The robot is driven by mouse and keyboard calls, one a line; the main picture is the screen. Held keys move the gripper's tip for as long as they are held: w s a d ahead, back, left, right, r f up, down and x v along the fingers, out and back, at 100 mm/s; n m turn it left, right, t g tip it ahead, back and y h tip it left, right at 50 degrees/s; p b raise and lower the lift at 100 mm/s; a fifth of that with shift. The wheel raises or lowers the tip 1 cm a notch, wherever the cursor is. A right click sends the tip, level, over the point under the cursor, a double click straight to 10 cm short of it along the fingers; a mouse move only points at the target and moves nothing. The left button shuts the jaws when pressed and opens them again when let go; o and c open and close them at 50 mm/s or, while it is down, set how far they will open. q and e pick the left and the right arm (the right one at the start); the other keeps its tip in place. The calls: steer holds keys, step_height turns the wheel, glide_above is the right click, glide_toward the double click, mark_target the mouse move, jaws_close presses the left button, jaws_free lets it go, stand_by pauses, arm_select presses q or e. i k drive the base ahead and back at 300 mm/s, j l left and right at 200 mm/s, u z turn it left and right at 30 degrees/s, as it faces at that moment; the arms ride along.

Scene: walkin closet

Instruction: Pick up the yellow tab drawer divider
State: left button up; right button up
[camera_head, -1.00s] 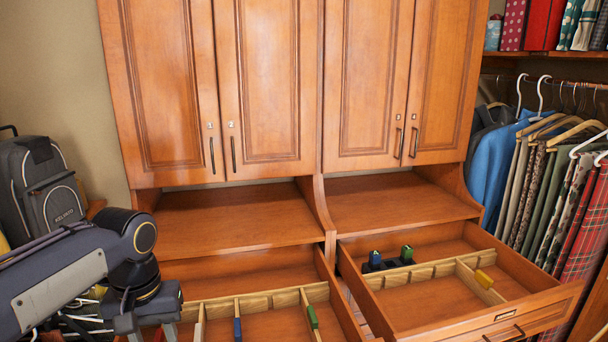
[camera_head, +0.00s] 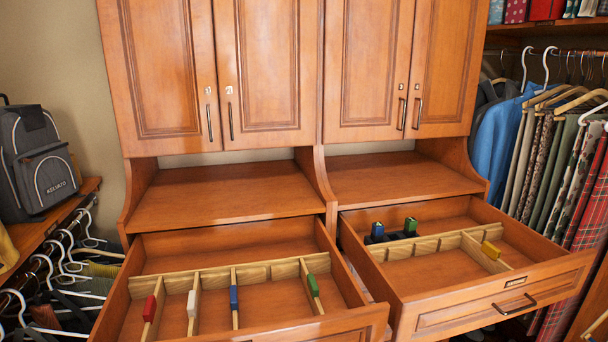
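The yellow tab drawer divider (camera_head: 490,252) stands in the open right drawer, toward its right side. Its yellow tab sits on top of a short light-wood slat that runs forward from the long slotted wooden rail (camera_head: 425,246). Neither of my grippers shows in the head view now.
The open left drawer (camera_head: 200,268) holds dividers with red (camera_head: 149,308), white (camera_head: 192,303), blue (camera_head: 233,297) and green (camera_head: 313,286) tabs. Blue and green tabbed pieces (camera_head: 411,226) sit in a dark holder at the right drawer's back. Hanging clothes (camera_head: 560,170) stand close on the right.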

mark_target(486, 255)
steer(key=z, duration=1.35)
steer(key=i+l+z, duration=0.35)
steer(key=i, duration=0.15)
steer(key=j, duration=0.1)
